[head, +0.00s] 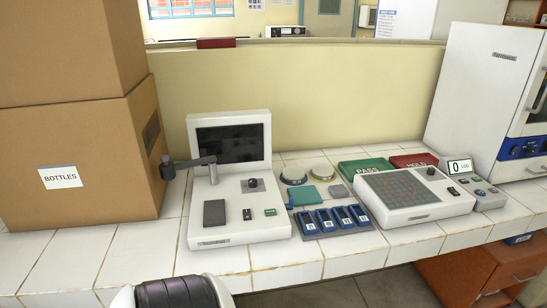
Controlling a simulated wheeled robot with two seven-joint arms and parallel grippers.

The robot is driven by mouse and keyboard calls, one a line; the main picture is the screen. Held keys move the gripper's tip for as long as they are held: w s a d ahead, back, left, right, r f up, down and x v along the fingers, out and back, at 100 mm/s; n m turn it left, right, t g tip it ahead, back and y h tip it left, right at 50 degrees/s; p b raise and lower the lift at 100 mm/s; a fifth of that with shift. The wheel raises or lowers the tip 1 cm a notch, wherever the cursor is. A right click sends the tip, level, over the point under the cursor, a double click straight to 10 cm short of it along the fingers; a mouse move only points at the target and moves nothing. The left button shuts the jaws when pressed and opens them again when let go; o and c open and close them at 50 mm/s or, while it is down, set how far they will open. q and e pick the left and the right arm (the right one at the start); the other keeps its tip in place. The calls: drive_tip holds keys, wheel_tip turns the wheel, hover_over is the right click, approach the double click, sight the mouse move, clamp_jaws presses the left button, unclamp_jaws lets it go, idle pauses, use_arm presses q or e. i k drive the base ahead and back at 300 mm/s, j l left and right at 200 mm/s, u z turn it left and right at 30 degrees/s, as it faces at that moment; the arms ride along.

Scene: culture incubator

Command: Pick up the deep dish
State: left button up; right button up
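Two round, pale-lidded dishes stand side by side on the white tiled counter, behind a teal pad. The left dish (294,175) has a darker, taller-looking side; the right dish (322,171) sits slightly farther back. They are small in the picture, and I cannot tell for certain which is the deep one. Neither gripper shows in the head view. Only a white and dark rounded part, probably mine, shows at the bottom edge, well away from the dishes.
A white device with a dark screen (229,144) stands left of the dishes. Teal pad (303,196), blue rack (334,220), green PASS mat (367,168), red HOLD mat (413,160) and gridded white unit (415,197) surround them. Cardboard boxes (90,150) fill the left.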

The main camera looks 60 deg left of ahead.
sight(320, 178)
drive_tip(key=u, duration=1.65)
